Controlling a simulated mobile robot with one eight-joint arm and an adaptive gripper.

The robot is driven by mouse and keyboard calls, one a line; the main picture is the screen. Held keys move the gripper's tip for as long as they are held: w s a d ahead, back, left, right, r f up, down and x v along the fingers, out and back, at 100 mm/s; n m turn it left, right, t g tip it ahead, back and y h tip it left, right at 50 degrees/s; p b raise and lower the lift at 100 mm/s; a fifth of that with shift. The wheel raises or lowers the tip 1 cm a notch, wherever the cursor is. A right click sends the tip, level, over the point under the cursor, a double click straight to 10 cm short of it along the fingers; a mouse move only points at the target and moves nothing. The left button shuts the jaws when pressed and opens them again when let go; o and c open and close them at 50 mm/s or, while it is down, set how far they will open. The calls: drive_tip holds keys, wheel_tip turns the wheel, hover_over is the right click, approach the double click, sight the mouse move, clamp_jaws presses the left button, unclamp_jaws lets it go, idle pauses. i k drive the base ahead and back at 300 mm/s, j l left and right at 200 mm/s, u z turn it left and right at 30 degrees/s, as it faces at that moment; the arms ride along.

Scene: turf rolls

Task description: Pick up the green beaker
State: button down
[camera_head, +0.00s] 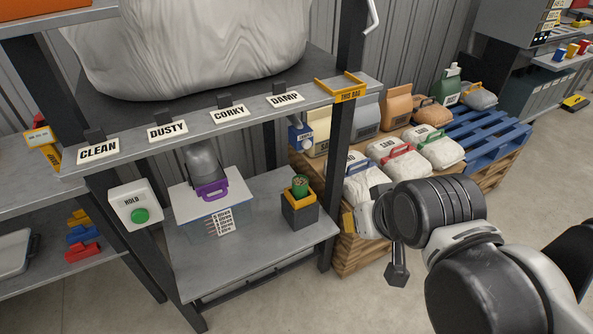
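A small green cup-like thing (300,186), which looks like the green beaker, stands upright in the yellow-rimmed top of a dark box (300,212). The box is on the right part of the lower grey shelf. Brownish contents seem to show at the cup's top. My arm comes in from the lower right. My gripper (372,215) is at its far end, right of the shelf and in front of the pallet, apart from the green cup. Its fingers are not clearly seen, so I cannot tell whether it is open or holds anything.
A clear bin (205,222) with a purple-handled scoop (212,190) stands left of the box. The upper shelf (320,98) overhangs behind labels, and a dark post (327,235) stands just right of the box. A pallet (505,150) holds several bags. Front shelf space is bare.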

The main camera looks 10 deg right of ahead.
sight(299, 182)
drive_tip(key=j+z, duration=0.2)
drive_tip(key=j, duration=0.25)
drive_tip(key=j+z, duration=0.2)
drive_tip(key=j, duration=0.3)
drive_tip(key=k+j+z, duration=0.2)
drive_tip(key=j, duration=0.25)
drive_tip(key=j+z, duration=0.2)
drive_tip(key=j, duration=0.25)
drive_tip(key=k+j+z, duration=0.2)
drive_tip(key=j, duration=0.25)
drive_tip(key=k+j+z, duration=0.2)
drive_tip(key=j, duration=0.2)
drive_tip(key=i, duration=0.1)
